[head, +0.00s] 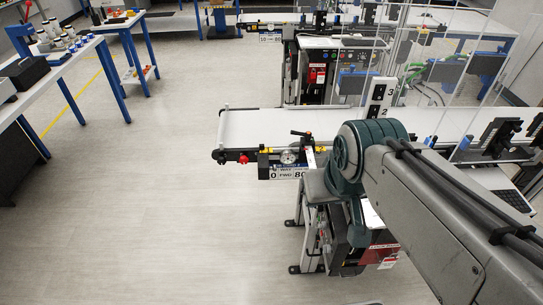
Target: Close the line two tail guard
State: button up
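The nearer belt conveyor (265,125) runs across the picture, with its free tail end at the left. A thin upright piece (222,122) stands at that end; I cannot tell whether it is part of the tail guard or whether the guard is open. A red knob (244,159) sits on the dark side frame below. A plate marked 3 and 2 (380,98) stands behind the belt. My arm reaches in from the lower right and bends down in front of the conveyor. My gripper does not show.
A gauge (288,157) and a scale plate (286,173) are on the conveyor's near side. A farther conveyor (272,18) and a control cabinet (335,75) stand behind. A workbench (50,72) with bottles is at left. The floor (140,200) between is clear.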

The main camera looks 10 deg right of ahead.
aim_at(264, 169)
jog(key=z, duration=2.45)
jog(key=i, duration=0.7)
jog(key=u, duration=3.3)
